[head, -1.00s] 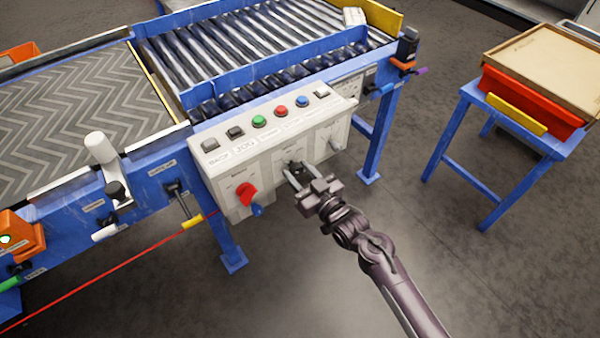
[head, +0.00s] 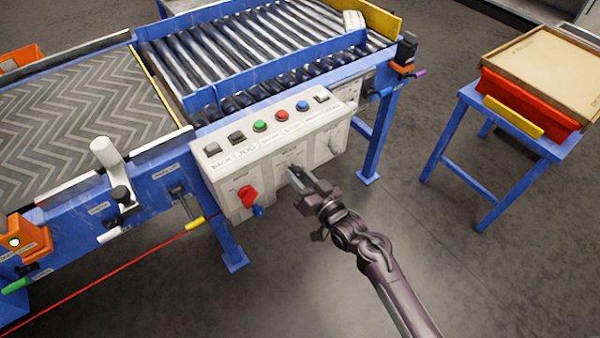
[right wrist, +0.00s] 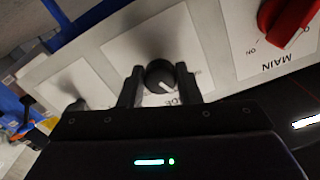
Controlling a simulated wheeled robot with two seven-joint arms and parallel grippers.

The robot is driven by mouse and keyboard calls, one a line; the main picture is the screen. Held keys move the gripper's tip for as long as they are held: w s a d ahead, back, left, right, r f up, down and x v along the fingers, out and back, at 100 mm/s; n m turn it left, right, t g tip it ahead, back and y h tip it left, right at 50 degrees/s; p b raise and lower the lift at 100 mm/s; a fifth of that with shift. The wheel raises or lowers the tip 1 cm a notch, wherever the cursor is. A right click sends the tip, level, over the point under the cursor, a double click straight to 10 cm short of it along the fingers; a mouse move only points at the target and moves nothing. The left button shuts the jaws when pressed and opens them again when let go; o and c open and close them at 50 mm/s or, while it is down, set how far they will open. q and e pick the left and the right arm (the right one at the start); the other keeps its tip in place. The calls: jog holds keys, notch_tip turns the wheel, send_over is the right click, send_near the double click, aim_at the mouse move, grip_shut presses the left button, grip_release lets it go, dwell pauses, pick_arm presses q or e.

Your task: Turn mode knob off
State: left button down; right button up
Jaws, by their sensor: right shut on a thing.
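The mode knob (right wrist: 161,76) is a small round black knob with a white pointer line, on a white label plate on the front of the control box (head: 219,189). In the right wrist view it sits between the two fingers of my right gripper (right wrist: 160,88), which is shut on it. The label beside it is partly hidden, with only "DE" readable. In the head view my right gripper (head: 302,173) reaches the middle of the box front and hides the knob. The gripper is rolled at a tilt. My left gripper is not in view.
A red MAIN switch (head: 248,196) sits left of my gripper in the head view; it also shows in the right wrist view (right wrist: 289,20). Several push buttons, including a green one (head: 260,126), line the box top. A blue side table (head: 470,150) stands at right.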

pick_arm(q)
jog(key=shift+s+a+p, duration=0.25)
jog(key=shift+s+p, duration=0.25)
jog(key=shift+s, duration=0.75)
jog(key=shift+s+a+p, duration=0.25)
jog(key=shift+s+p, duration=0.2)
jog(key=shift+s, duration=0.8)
pick_arm(e)
jog(key=shift+m, duration=2.4)
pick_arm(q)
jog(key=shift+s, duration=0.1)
pick_arm(e)
jog(key=o, duration=1)
jog(key=shift+c, duration=0.2)
jog(key=shift+s, duration=0.15)
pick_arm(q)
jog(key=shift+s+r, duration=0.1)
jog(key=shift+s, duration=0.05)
pick_arm(e)
jog(key=v, duration=0.7)
jog(key=shift+s+d, duration=0.25)
